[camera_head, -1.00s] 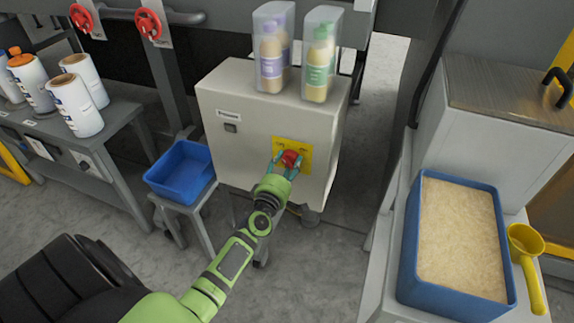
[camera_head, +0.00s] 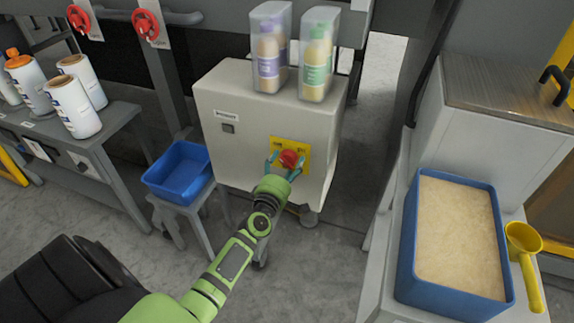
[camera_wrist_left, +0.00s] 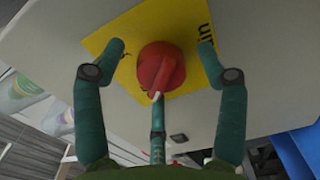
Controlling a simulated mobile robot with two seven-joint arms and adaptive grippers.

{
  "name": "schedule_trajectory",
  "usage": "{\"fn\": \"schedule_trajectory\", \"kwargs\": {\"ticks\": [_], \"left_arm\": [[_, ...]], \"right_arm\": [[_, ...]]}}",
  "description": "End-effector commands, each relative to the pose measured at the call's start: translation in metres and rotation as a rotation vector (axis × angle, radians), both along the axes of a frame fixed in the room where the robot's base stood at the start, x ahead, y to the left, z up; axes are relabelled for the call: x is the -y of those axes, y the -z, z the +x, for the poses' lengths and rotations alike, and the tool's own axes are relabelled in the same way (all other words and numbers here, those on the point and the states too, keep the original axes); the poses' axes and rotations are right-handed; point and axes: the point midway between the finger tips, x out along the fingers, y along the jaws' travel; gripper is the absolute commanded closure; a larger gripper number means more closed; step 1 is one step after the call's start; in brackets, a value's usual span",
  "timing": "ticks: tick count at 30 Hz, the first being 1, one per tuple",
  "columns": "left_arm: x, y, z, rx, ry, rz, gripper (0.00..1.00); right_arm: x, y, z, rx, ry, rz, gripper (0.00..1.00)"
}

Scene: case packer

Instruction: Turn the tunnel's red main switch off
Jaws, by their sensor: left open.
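The red main switch (camera_head: 289,158) is a round rotary knob on a yellow plate (camera_head: 304,142) on the front of a grey-white cabinet (camera_head: 240,160). In the left wrist view the knob (camera_wrist_left: 160,68) shows a raised grip bar with a pale mark at its lower end. My left gripper (camera_head: 282,163) is at the switch. Its teal fingers are open, with two on either side of the knob and one below it in the left wrist view (camera_wrist_left: 160,62). I cannot tell whether any finger touches the knob. My right gripper is not in view.
Two clear-wrapped bottle packs (camera_head: 269,50) stand on top of the cabinet. A blue bin (camera_head: 180,172) sits on a stand at its left. A blue tub of pale granules (camera_head: 405,260) and a yellow scoop (camera_head: 525,240) are at the right. A small dark switch (camera_head: 228,128) is on the cabinet.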

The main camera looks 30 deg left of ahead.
Motion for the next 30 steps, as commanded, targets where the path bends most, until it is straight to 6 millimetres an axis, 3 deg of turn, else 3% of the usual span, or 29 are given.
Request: {"fn": "schedule_trajectory", "kwargs": {"ticks": [5, 8, 21, 30], "left_arm": [[0.0, 0.0, -0.006, 0.001, -0.002, 0.001, 0.27], [0.004, 0.0, -0.019, 0.0, -0.002, 0.0, 0.27], [0.025, 0.0, -0.103, -0.001, 0.001, 0.002, 0.27], [0.029, -0.001, -0.117, 0.0, 0.001, 0.001, 0.27]], "right_arm": [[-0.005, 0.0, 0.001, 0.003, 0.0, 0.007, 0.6], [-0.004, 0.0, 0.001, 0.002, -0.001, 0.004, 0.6], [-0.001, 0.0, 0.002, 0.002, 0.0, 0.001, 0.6], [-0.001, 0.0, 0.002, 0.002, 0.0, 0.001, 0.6]]}}
